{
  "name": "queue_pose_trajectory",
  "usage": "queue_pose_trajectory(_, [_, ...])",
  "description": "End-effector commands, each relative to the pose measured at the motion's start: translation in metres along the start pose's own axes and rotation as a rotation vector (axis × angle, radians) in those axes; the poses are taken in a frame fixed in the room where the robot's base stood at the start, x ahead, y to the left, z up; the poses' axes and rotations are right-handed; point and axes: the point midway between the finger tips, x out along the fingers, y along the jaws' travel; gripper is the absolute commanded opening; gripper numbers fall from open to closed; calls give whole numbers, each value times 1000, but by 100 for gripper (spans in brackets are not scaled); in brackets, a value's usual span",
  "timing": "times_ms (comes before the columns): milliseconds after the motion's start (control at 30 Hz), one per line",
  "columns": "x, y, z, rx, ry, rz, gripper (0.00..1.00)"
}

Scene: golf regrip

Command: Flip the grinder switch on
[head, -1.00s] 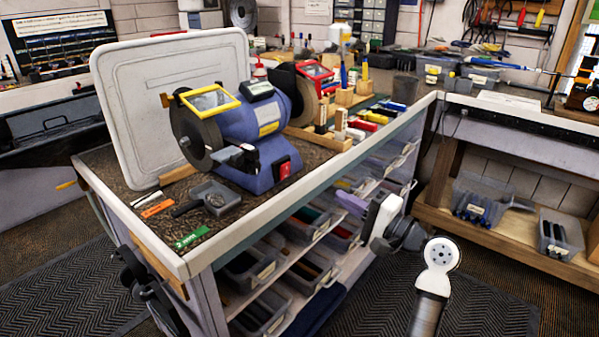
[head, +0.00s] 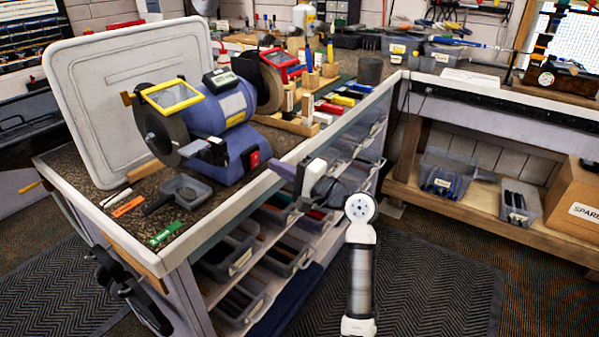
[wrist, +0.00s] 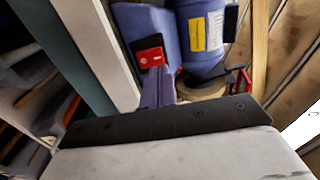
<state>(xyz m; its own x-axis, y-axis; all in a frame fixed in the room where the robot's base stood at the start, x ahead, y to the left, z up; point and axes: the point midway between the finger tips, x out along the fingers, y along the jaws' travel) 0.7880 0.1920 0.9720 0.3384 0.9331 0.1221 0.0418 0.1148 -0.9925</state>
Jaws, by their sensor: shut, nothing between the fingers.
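The blue bench grinder (head: 235,135) stands on the bench, with a dark grinding wheel and a yellow-framed shield at its left end. Its red switch (head: 254,160) sits on the front of the base; in the wrist view the switch (wrist: 150,57) shows white marks and lies just beyond the fingertips. My gripper (head: 279,168) is shut and empty, its purple fingers reaching over the bench's front edge towards the switch. In the wrist view the fingers (wrist: 157,88) appear just below the switch. A small gap seems to remain; contact cannot be told.
The bench's pale front rim (head: 225,222) runs beneath my gripper. Bins fill the shelves below. Wooden holders stand right of the grinder.

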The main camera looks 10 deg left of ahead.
Motion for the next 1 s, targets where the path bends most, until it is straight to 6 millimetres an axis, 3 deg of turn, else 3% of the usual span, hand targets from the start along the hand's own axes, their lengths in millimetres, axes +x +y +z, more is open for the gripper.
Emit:
queue_pose_trajectory(100, [20, -2, 0, 1, -1, 1, 0])
queue_pose_trajectory(300, [38, 0, 0, 0, -1, 1, 0])
queue_pose_trajectory(1000, [44, -1, 0, 0, 1, 38, 0])
